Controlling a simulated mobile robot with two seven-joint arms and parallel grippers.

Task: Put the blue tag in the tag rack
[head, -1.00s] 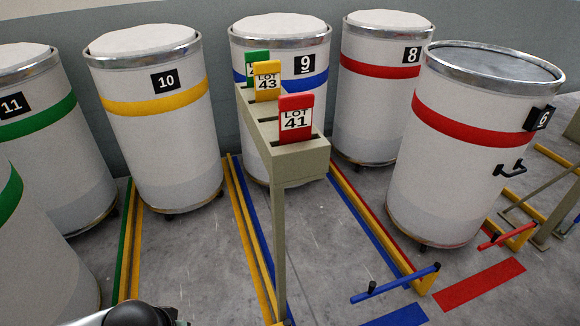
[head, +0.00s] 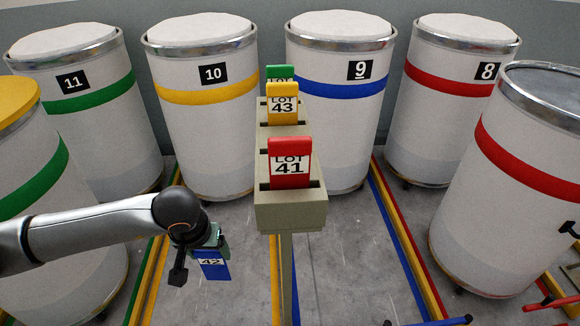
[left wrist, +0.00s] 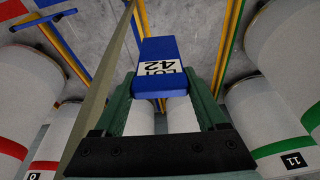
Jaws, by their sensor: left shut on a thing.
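The blue tag (head: 213,266), marked 42, is held by my left gripper (head: 208,243) to the left of the tag rack and lower than its top. In the left wrist view the blue tag (left wrist: 160,66) sits between the fingertips of the left gripper (left wrist: 162,92). The tag rack (head: 290,212) is a beige slotted bar on a post. It holds a red tag (head: 290,162) marked 41 at the front, a yellow tag (head: 283,103) marked 43 behind it and a green tag (head: 280,73) at the far end. An empty stretch lies between red and yellow.
White drums stand around the rack: drum 11 (head: 92,118), drum 10 (head: 213,134), blue-banded drum 9 (head: 338,135) and drum 8 (head: 440,120). A red-banded drum (head: 497,180) is at right. Coloured rails run along the grey floor.

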